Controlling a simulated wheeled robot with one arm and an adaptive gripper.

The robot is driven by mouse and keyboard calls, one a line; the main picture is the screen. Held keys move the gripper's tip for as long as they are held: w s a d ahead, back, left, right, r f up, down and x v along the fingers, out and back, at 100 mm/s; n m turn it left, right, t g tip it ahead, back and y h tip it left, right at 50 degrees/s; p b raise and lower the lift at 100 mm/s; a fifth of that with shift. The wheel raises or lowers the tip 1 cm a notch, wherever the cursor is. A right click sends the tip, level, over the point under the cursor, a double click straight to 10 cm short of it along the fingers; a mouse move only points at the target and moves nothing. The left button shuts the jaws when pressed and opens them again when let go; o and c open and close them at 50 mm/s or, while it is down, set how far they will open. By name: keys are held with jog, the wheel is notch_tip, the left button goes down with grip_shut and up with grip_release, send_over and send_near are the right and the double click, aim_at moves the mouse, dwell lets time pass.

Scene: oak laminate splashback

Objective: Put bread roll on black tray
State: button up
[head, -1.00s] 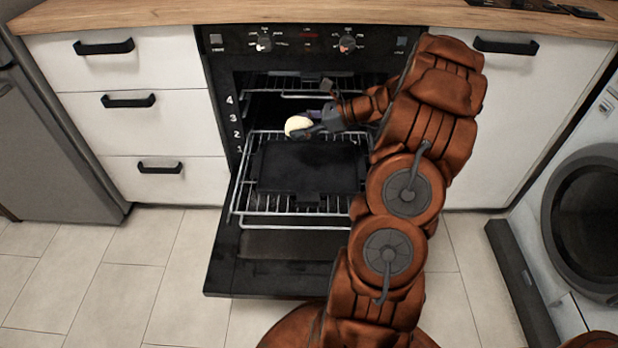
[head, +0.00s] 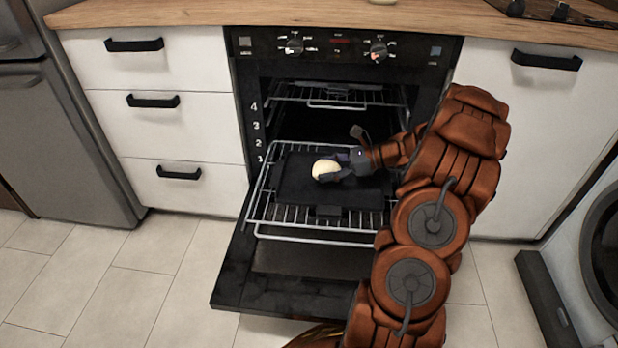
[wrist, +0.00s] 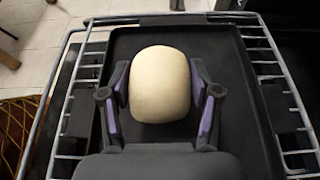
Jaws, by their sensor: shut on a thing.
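The pale bread roll (head: 325,169) is between the fingers of my gripper (head: 345,170), which is shut on it. The wrist view shows the roll (wrist: 160,84) held between both fingers of my gripper (wrist: 160,95). The black tray (head: 300,193) lies on the pulled-out oven rack. The roll is over the tray's surface; whether its underside touches the tray is hidden. In the wrist view the tray (wrist: 232,120) extends behind and around the roll.
The oven door (head: 285,290) is open and lowered beneath the wire rack (head: 270,215). An upper rack (head: 335,95) is inside the oven above my gripper. White drawers (head: 170,135) stand at left.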

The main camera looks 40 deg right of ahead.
jog(key=b, duration=0.2)
send_over(308, 179)
jog(key=shift+s+d+f, duration=0.15)
jog(key=shift+f, duration=0.2)
jog(key=f, duration=0.1)
jog(key=f+b, duration=0.2)
jog(key=shift+w+f, duration=0.25)
jog(key=shift+f, duration=0.1)
jog(key=shift+r, duration=0.15)
jog(key=o, duration=1.1)
jog(key=shift+f, duration=0.2)
jog(key=shift+o, duration=0.2)
jog(key=shift+r, duration=0.15)
